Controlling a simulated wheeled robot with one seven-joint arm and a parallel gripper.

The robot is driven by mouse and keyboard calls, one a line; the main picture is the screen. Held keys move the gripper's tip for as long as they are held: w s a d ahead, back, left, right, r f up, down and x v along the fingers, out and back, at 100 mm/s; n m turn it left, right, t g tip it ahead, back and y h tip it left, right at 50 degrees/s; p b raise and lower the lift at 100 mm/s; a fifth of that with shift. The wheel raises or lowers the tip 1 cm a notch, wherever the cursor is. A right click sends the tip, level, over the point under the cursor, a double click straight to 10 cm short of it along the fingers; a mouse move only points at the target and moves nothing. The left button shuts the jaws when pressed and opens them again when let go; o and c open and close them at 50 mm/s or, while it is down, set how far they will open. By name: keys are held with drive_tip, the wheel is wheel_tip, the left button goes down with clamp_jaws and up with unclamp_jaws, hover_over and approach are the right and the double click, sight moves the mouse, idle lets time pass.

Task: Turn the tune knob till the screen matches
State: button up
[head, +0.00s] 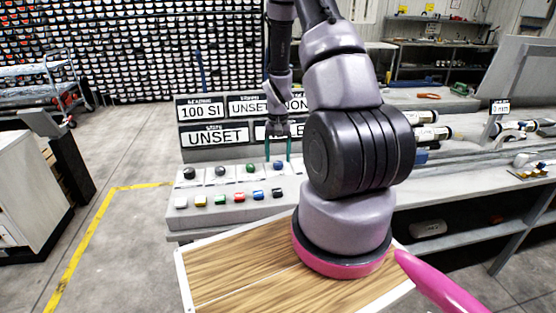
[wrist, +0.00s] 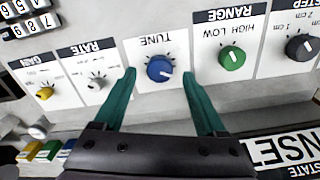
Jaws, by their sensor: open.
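In the head view the blue knob (head: 277,167) is on the grey console. My gripper (wrist: 161,77) is open, its two green fingers on either side of the knob with gaps showing. In the head view my gripper (head: 278,149) is over the console's right part, fingers down. The screens behind read "100 SI" (head: 200,112) and "UNSET" (head: 214,136); others are partly hidden by my arm.
A green range knob (wrist: 232,57) and black step knob (wrist: 300,46) are to the right in the wrist view. Rate (wrist: 96,82) and yellow gain (wrist: 44,92) knobs are to the left. Several coloured buttons (head: 220,199) line the console front. Core tubes lie on the bench at right.

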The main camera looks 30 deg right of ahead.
wheel_tip(320, 180, up, 9)
idle(0.3)
idle(0.4)
wheel_tip(320, 180, up, 10)
drive_tip(key=t, duration=0.2)
hover_over(278, 162)
drive_tip(key=s+a, duration=0.1)
drive_tip(key=a, duration=0.2)
drive_tip(key=s+a+r+t, duration=0.1)
drive_tip(key=s+a+r, duration=0.1)
drive_tip(key=r, duration=0.3)
drive_tip(key=s+a+r+t, duration=0.1)
drive_tip(key=s+a+r, duration=0.15)
drive_tip(key=r, duration=0.25)
drive_tip(key=s+a+r+n+t+y, duration=0.1)
drive_tip(key=s+a+r, duration=0.2)
drive_tip(key=s+r, duration=0.3)
drive_tip(key=s+a+r+n+t+y, duration=0.1)
drive_tip(key=s+a+r+t, duration=0.1)
drive_tip(key=s+r, duration=0.3)
drive_tip(key=s+a, duration=0.1)
drive_tip(key=s, duration=0.2)
drive_tip(key=shift+s+r, duration=0.25)
drive_tip(key=shift+r, duration=0.1)
